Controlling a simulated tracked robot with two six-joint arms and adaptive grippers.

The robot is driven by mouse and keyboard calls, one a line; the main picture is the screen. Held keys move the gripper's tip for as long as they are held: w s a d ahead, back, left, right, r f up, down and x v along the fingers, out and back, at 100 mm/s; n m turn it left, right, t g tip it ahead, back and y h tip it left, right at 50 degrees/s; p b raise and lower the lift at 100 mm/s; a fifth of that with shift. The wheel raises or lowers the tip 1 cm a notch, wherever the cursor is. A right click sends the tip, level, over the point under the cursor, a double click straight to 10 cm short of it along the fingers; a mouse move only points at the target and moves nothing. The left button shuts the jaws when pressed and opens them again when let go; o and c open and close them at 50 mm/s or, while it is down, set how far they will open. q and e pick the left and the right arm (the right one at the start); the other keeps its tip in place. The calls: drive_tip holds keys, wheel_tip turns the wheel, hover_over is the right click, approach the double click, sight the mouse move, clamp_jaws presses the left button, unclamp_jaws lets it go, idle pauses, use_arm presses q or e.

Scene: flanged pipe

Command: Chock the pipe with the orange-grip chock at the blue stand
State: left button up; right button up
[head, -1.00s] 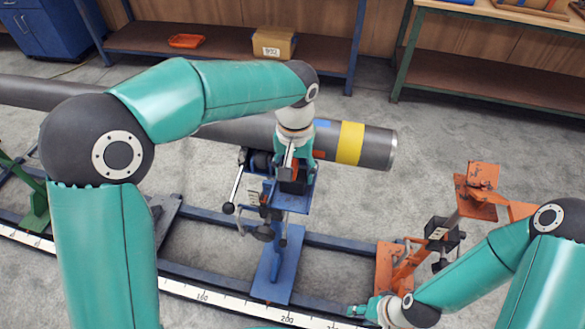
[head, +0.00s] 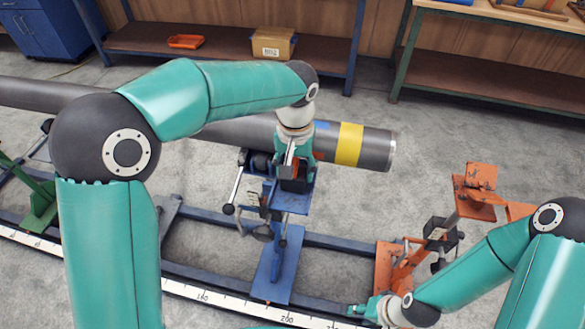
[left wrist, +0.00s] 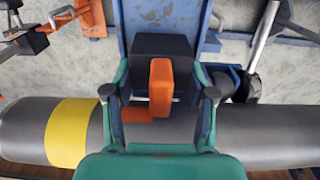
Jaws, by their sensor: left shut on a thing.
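The grey pipe (head: 245,131) with a yellow band lies across the scene and rests at the blue stand (head: 277,264). My left gripper (head: 295,180) reaches down at the blue stand, next to the pipe. In the left wrist view its fingers (left wrist: 160,95) are on either side of the dark chock (left wrist: 150,52), which has an orange grip (left wrist: 161,88); it is shut on this chock. The chock is over the blue stand's top, close to the pipe; contact is unclear. My right gripper (head: 368,311) is low at the front; its fingers are too small to read.
An orange stand (head: 395,262) is on the floor rail to the right, close to my right arm. A green stand (head: 38,205) is at the left. A lever with a black knob (head: 229,209) hangs beside the blue stand. Shelves with a cardboard box (head: 273,42) stand behind.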

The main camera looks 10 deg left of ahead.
use_arm(q)
drive_tip(key=shift+w+p, duration=0.6)
drive_tip(key=shift+w, duration=0.25)
drive_tip(key=o, duration=1.4)
drive_tip(key=shift+r, duration=0.1)
drive_tip(key=shift+s+r+p, duration=0.15)
drive_tip(key=shift+r+p, duration=0.7)
drive_tip(key=shift+r, duration=0.3)
drive_tip(key=shift+s+r+p, duration=0.2)
drive_tip(key=shift+r+p, duration=0.6)
drive_tip(key=shift+r, duration=0.3)
drive_tip(key=shift+s+r+p, duration=0.15)
drive_tip(key=shift+r+p, duration=0.7)
drive_tip(key=shift+r, duration=0.3)
